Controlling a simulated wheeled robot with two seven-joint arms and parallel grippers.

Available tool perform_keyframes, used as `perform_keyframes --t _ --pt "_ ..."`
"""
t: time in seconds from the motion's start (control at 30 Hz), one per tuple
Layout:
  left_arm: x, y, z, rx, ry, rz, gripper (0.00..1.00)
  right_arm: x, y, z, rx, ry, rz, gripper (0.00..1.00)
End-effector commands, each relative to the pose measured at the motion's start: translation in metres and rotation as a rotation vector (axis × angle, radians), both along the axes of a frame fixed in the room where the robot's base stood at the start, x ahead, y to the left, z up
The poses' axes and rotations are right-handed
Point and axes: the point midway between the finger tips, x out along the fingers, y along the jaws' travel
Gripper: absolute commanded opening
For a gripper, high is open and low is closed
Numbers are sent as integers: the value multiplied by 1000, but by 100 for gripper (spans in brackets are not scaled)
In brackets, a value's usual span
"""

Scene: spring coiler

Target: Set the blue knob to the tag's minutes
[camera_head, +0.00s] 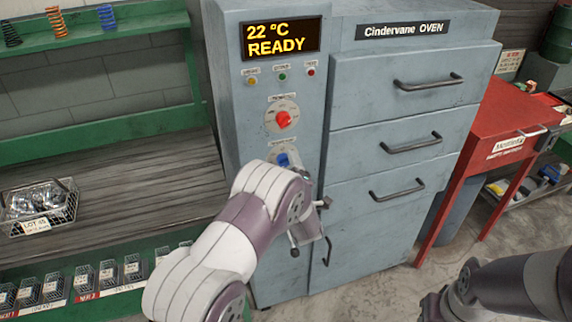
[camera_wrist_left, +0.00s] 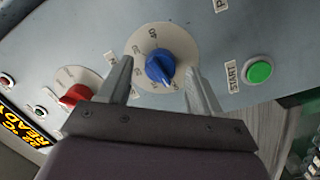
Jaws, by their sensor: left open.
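The blue knob (camera_head: 285,160) sits on a pale round dial on the oven's front panel, below the red knob (camera_head: 284,119). In the left wrist view the blue knob (camera_wrist_left: 160,68) lies between the two fingers of my left gripper (camera_wrist_left: 158,85), which is open, with a gap on each side of the knob. Its dial (camera_wrist_left: 160,42) carries numbers, some hidden by the fingers. In the head view my left arm covers the gripper and the panel below the knob. The tag (camera_head: 36,225) on the wire basket reads "LOT 45" or similar; I see no clear minutes on it.
The display (camera_head: 281,39) reads 22 °C READY. A green START button (camera_wrist_left: 259,71) sits beside the blue dial in the left wrist view. Oven drawers with handles (camera_head: 428,82) stand to the right, then a red table (camera_head: 500,125). The wire basket (camera_head: 66,210) holds shiny parts.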

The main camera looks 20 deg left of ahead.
Motion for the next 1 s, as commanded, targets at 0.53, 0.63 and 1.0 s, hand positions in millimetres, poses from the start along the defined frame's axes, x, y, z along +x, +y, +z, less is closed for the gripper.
perform_keyframes --t 0.53,0.63,1.0 --pt "3 2 -1 1 1 -1 8 0 0 0 0 0 0 43" --pt "3 2 -1 3 3 0 8 0 0 0 0 0 0 43" --pt "3 2 0 121 83 0 8 0 0 -2 0 0 0 43"
